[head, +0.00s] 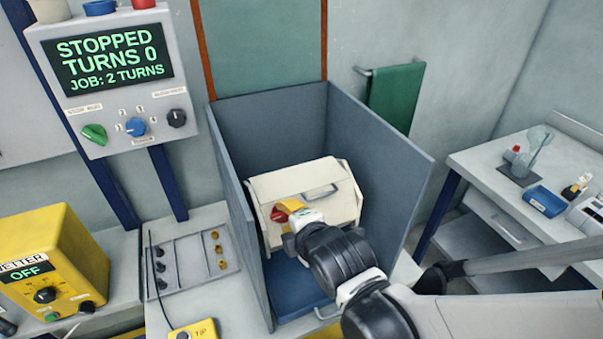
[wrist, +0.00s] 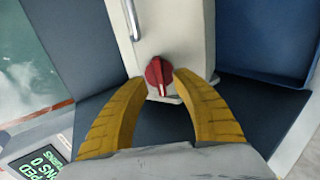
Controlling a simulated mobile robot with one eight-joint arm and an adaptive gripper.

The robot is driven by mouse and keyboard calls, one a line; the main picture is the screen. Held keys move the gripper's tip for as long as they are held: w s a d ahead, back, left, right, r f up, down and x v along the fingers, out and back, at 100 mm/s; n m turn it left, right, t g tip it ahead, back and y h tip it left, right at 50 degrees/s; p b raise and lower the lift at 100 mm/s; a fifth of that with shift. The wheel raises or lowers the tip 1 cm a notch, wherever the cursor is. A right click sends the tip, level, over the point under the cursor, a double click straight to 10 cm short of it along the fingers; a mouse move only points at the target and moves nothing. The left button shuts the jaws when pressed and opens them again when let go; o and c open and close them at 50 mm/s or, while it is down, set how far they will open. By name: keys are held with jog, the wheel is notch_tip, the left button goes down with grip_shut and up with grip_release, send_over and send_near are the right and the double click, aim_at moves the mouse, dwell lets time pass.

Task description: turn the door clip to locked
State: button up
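The door clip is a red knob with a pale line on it (wrist: 158,75), mounted on the cream box (wrist: 172,30). In the wrist view it lies between the tips of my gripper (wrist: 159,80), whose yellow fingers are spread to either side of it. I cannot tell whether the fingers touch the knob. In the head view my gripper (head: 287,212) is at the front left of the cream box (head: 330,188). A bit of red shows there beside a yellow finger, and the rest of the clip is hidden. The box has a handle on its lid.
Blue-grey panels (head: 385,160) stand around the cream box on the left, back and right. A control panel (head: 120,75) reads STOPPED, TURNS 0, JOB: 2 TURNS. A yellow unit (head: 50,260) reading OFF stands at the left. A white table (head: 480,160) with small items is at the right.

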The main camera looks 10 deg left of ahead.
jog(key=shift+x, duration=0.85)
grip_shut()
